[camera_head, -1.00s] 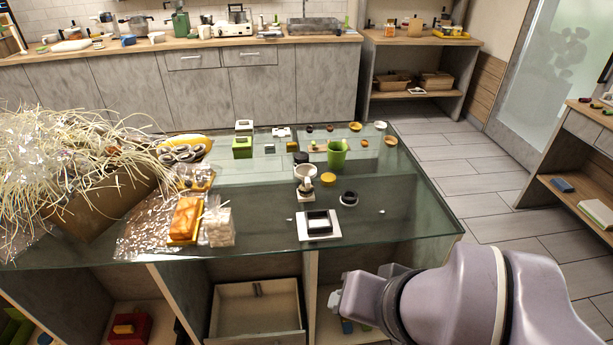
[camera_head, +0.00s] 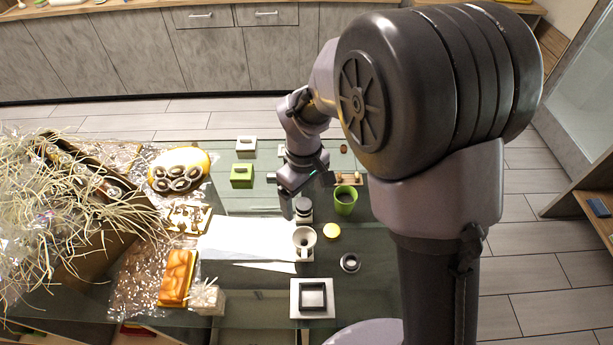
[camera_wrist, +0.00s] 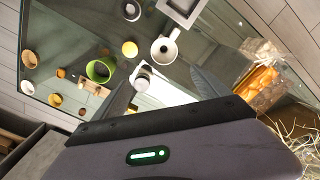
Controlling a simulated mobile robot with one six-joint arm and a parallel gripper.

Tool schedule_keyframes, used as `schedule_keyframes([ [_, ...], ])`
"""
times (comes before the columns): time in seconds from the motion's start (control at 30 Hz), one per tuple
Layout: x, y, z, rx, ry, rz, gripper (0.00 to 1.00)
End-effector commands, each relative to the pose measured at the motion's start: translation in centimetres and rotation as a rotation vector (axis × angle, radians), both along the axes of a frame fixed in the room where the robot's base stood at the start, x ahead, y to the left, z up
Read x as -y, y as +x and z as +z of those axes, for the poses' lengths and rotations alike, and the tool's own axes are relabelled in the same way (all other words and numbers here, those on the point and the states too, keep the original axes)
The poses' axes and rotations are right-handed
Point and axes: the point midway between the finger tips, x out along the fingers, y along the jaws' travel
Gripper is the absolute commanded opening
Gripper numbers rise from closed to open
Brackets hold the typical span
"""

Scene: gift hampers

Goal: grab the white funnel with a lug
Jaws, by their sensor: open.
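The white funnel with a lug (camera_head: 304,237) stands on the glass table, its round mouth facing up. In the wrist view the funnel (camera_wrist: 163,50) is above the fingertips, with its small lug pointing to the upper right. My gripper (camera_head: 290,206) is open, pointing down behind the funnel, with nothing held. In the wrist view my gripper's fingers (camera_wrist: 165,90) are spread apart. A small white jar with a dark top (camera_head: 303,206) stands just behind the funnel; it shows in the wrist view (camera_wrist: 142,77), close to the gap between the fingers.
A green cup (camera_head: 345,198) and a yellow disc (camera_head: 332,231) are right of the funnel. A dark ring (camera_head: 350,262) and a square frame (camera_head: 312,297) lie nearer. A basket of shredded straw (camera_head: 80,215) and an orange package (camera_head: 176,277) are on the left.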

Motion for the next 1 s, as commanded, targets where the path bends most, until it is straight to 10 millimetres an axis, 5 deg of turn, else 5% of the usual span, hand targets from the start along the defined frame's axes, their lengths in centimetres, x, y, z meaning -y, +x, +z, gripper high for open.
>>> schedule_keyframes([
  [0.1,0.1,-0.2,-4.4,-0.006,-0.001,-0.001,0.85],
  [0.3,0.1,-0.3,-9.8,-0.004,0.0,-0.004,0.85],
  [0.7,0.2,-1.0,-16.1,-0.004,0.0,-0.007,0.85],
  [1.0,0.2,-0.9,-16.5,-0.001,0.001,-0.007,0.81],
])
